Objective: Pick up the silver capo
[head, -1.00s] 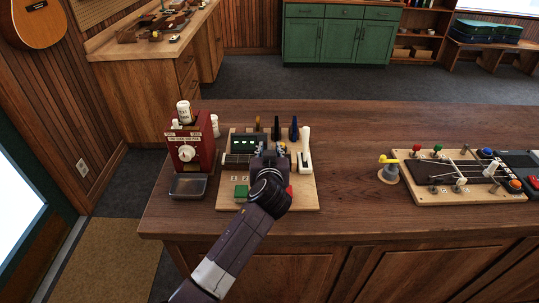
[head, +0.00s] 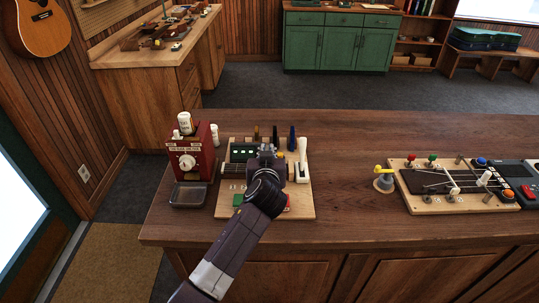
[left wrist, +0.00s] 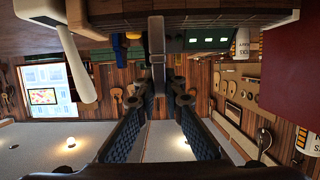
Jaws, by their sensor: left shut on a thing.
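My left gripper (head: 267,150) is over the wooden board (head: 225,205) on the counter, near its back part. In the left wrist view its two fingers reach up to a narrow grey-silver piece, the silver capo (left wrist: 157,48), and are shut on it at the tips. In the head view the gripper hides most of the capo. I cannot tell whether the capo is clear of the board. My right gripper is not in view.
A blue peg (head: 291,138), a dark peg and a brown peg stand behind the gripper. A white lever (head: 303,158) is close on its right. A red dispenser (head: 190,155) stands left.

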